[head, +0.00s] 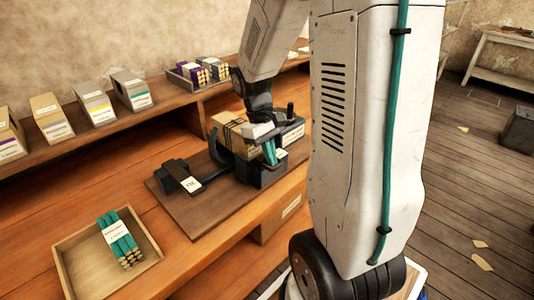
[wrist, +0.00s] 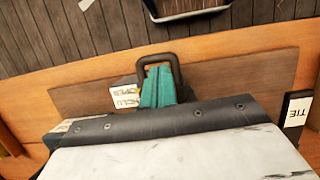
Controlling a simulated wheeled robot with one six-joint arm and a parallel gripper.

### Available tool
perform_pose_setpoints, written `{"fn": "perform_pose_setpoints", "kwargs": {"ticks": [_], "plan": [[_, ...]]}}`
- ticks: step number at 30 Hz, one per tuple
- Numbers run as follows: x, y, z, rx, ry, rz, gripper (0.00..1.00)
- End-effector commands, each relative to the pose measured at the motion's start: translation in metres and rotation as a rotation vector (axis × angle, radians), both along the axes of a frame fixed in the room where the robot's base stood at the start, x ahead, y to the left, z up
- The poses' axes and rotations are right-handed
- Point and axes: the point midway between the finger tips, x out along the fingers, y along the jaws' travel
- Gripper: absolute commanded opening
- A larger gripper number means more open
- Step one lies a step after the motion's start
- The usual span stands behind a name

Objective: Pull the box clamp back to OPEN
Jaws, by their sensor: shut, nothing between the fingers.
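The box clamp's black loop handle (wrist: 160,58) arches around the tips of my gripper (wrist: 158,78) in the wrist view. The teal fingers are shut together with nothing between them. I cannot tell whether they touch the loop. A white label (wrist: 125,97) with OPEN and part of another word lies just left of the fingers, with a small yellow mark beside it. In the head view my gripper (head: 271,153) points down at the dark clamp body (head: 270,174), which hides most of the handle. A cardboard box (head: 226,130) sits behind the clamp.
A black lever with a TIE tag (head: 191,184) lies on the brown board (head: 210,212), left of the clamp. A wooden tray (head: 75,262) with teal sticks stands front left. A back shelf (head: 90,137) carries several boxes. Bare bench lies between tray and board.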

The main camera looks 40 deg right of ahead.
Motion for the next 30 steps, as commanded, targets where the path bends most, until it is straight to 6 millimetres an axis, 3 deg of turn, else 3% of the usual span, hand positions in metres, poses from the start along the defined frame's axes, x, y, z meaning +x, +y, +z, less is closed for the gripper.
{"fn": "perform_pose_setpoints", "kwargs": {"ticks": [8, 21, 30], "plan": [[-0.001, 0.001, 0.004, 0.003, 0.009, 0.0, 0.0], [0.019, 0.004, 0.078, 0.0, 0.0, 0.005, 0.0], [0.023, 0.005, 0.095, 0.0, 0.001, 0.006, 0.0]]}}
